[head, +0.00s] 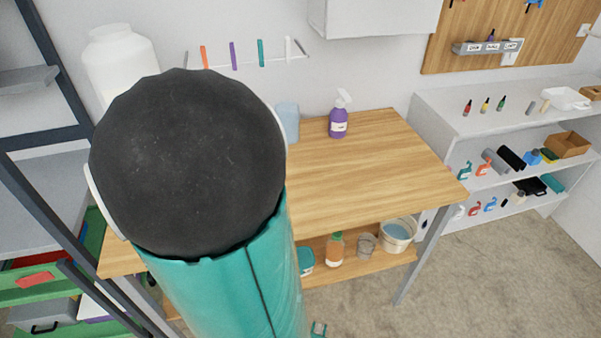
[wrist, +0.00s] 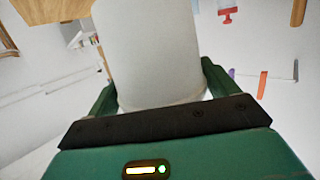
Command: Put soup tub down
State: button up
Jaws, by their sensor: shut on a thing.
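The soup tub (wrist: 150,50) is a plain white, rounded container. My gripper (wrist: 160,88) is shut on it, with one green finger on each side in the wrist view. In the head view the tub (head: 120,62) shows at the upper left, in front of the wall, with a narrower lid on top. It looks roughly upright there. Its lower part and my gripper are hidden behind my own dark and teal arm. I cannot tell from these views how high its base is above the wooden table (head: 370,160).
A purple spray bottle (head: 338,122) and a pale blue cup (head: 288,122) stand at the table's back. The table's middle and right are clear. A dark rack post (head: 50,60) stands at left.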

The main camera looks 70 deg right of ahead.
jog(key=shift+s+d+f, duration=0.85)
jog(key=shift+d+f, duration=1.05)
jog(key=shift+f, duration=0.15)
jog(key=shift+s+d+f, duration=0.85)
jog(key=shift+d+f, duration=1)
jog(key=shift+f, duration=0.15)
jog(key=shift+s+d+f, duration=0.85)
jog(key=shift+d+f, duration=1.05)
jog(key=shift+f, duration=0.15)
jog(key=shift+f, duration=0.2)
jog(key=o, duration=1.1)
jog(key=shift+r, duration=0.2)
jog(key=v, duration=1.2)
